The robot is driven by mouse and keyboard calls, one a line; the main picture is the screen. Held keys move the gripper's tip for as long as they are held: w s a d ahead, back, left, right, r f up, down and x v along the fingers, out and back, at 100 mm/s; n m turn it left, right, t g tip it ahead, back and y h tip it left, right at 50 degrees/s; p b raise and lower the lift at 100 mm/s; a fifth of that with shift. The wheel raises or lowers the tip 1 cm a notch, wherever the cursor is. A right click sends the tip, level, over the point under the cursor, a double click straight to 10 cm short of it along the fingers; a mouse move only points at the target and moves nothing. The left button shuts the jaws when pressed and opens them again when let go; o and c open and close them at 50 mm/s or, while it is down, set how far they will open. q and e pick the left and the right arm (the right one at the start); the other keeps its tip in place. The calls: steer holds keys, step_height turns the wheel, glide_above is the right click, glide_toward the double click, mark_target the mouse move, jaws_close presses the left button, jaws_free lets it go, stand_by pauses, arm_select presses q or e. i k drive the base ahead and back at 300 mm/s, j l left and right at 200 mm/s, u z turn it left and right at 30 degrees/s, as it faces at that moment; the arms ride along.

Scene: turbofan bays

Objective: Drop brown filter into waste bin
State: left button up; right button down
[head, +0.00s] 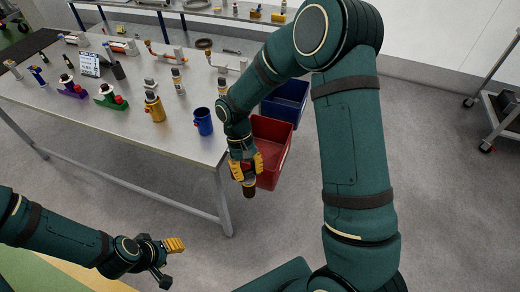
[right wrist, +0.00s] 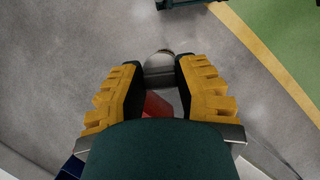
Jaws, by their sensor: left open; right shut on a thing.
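In the right wrist view, a grey rounded end of the held filter (right wrist: 159,65) shows between the fingertips (right wrist: 158,75). The gripper is at the near left side of a red bin (head: 279,135), in front of it in the head view. A blue bin (head: 290,92) stands behind the red one. Which is the waste bin is not marked. My left gripper (head: 170,260) is open and empty, low at the left.
A metal table (head: 100,135) on the left carries several parts, including a blue mug-like part (head: 203,121) and a gold one (head: 154,107) near its edge. A cart (head: 505,105) stands at the far right. The floor in front of the bins is clear.

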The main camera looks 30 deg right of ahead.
mark_target(265, 161)
steer(key=l+u, duration=0.45)
steer(key=l, duration=0.3)
steer(key=i+l+u, duration=0.1)
steer(key=l+u, duration=0.3)
steer(key=l, duration=0.35)
steer(key=l+u, duration=0.45)
steer(key=l, duration=0.3)
